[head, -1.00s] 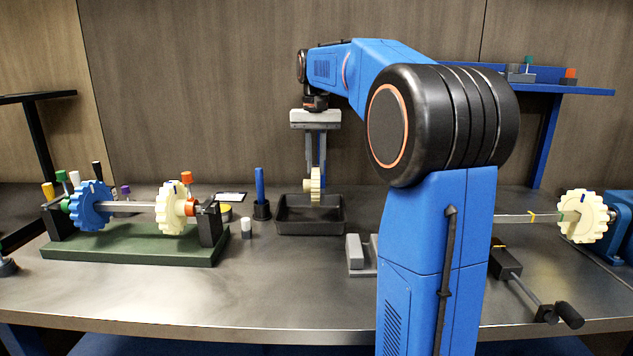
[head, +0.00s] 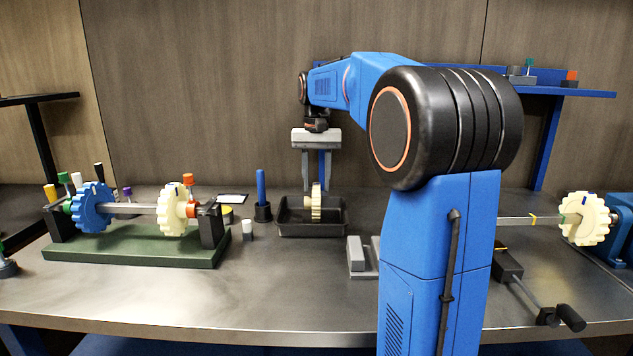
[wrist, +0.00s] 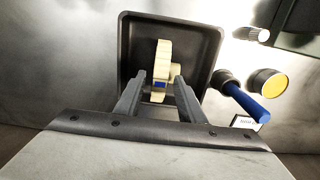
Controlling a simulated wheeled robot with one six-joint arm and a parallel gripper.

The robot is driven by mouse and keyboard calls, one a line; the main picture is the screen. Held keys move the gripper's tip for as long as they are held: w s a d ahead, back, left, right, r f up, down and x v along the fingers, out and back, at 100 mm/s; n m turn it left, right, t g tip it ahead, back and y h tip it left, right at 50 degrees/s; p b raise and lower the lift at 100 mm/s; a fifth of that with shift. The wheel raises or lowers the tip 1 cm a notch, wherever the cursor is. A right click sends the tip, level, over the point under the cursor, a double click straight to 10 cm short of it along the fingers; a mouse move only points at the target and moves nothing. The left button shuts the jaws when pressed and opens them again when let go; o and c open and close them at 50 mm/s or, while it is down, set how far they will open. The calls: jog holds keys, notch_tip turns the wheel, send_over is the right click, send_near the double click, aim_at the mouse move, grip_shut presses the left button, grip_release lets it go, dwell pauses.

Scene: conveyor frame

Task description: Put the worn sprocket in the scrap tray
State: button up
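The worn sprocket (head: 316,205) is cream coloured and stands on edge inside the black scrap tray (head: 283,231). In the wrist view the sprocket (wrist: 162,62) shows edge-on, with a blue mark near my end and its hub to the right, within the tray (wrist: 209,42). My gripper (head: 316,186) is above the tray, pointing down. Its two fingers (wrist: 160,82) are spread on either side of the sprocket, with visible gaps. The sprocket's contact with the tray floor is hard to see.
A green stand (head: 135,247) at left carries a shaft with a blue sprocket (head: 92,207) and a cream sprocket (head: 172,210). A blue pen in a holder (head: 262,212) stands just left of the tray. A grey block (head: 356,256) lies to its right.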

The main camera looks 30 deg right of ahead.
notch_tip(320, 180, up, 12)
jog(key=shift+r, duration=0.15)
dwell(0.6)
dwell(0.5)
